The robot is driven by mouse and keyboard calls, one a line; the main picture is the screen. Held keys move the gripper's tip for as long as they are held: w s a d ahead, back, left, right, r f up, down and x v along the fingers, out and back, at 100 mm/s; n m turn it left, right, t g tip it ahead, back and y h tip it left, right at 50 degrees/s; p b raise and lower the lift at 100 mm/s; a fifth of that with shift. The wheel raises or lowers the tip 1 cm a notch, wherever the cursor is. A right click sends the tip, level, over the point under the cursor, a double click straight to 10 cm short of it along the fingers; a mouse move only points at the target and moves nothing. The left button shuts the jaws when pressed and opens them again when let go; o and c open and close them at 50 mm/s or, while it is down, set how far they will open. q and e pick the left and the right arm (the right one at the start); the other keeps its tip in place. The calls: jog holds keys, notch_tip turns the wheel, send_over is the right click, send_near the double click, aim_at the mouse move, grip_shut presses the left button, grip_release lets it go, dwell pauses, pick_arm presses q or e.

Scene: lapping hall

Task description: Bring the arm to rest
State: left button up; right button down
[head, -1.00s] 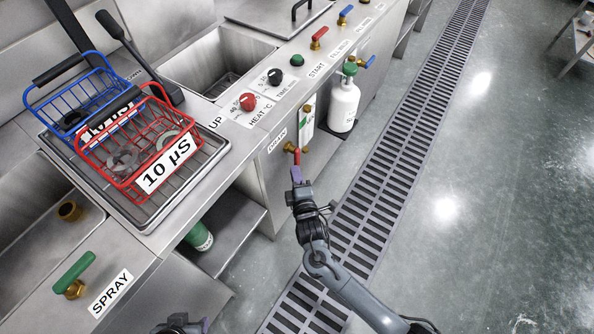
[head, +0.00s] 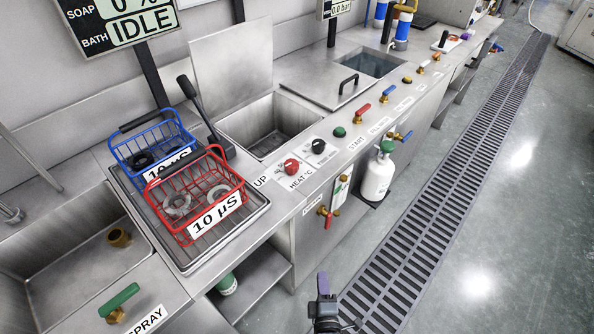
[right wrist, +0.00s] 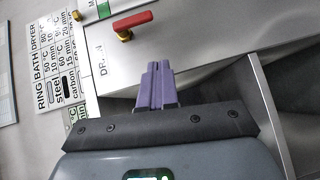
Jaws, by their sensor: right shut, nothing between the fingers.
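My right gripper (head: 323,285) is at the bottom middle of the head view, in front of the steel bench and beside the floor grate. Its purple fingers are closed together with nothing between them; they also show in the right wrist view (right wrist: 158,85). The red-handled drain valve (head: 327,219) is on the bench front, above and apart from the fingertips. Its red handle also shows in the right wrist view (right wrist: 132,21). My left gripper is not in the head view.
A red basket (head: 195,195) and a blue basket (head: 150,140), both holding rings, stand on a rack beside the open bath (head: 268,128). A white bottle (head: 378,176) stands by the bench front. The floor right of the grate (head: 440,200) is clear.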

jog(key=s+d+r+m+g+p, duration=0.35)
jog(key=s+d+r+p, duration=0.2)
jog(key=r, duration=0.25)
jog(key=s+d+r+m+g+p, duration=0.35)
jog(key=s+d+r+p, duration=0.2)
jog(key=r, duration=0.25)
jog(key=s+d+r+m+g, duration=0.1)
jog(key=s+r+m+g, duration=0.4)
jog(key=s+m, duration=0.4)
pick_arm(q)
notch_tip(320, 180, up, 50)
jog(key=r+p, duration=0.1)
jog(key=p, duration=3.7)
pick_arm(e)
notch_tip(320, 180, up, 37)
jog(key=n+g, duration=0.1)
pick_arm(q)
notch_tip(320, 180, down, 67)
jog(key=b, duration=6.6)
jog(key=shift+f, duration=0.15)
pick_arm(e)
notch_tip(320, 180, down, 66)
jog(key=shift+s+f+y, duration=0.25)
jog(key=shift+s+y, duration=0.15)
jog(key=shift+s, duration=0.05)
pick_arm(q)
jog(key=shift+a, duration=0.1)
pick_arm(e)
jog(key=shift+d, duration=0.1)
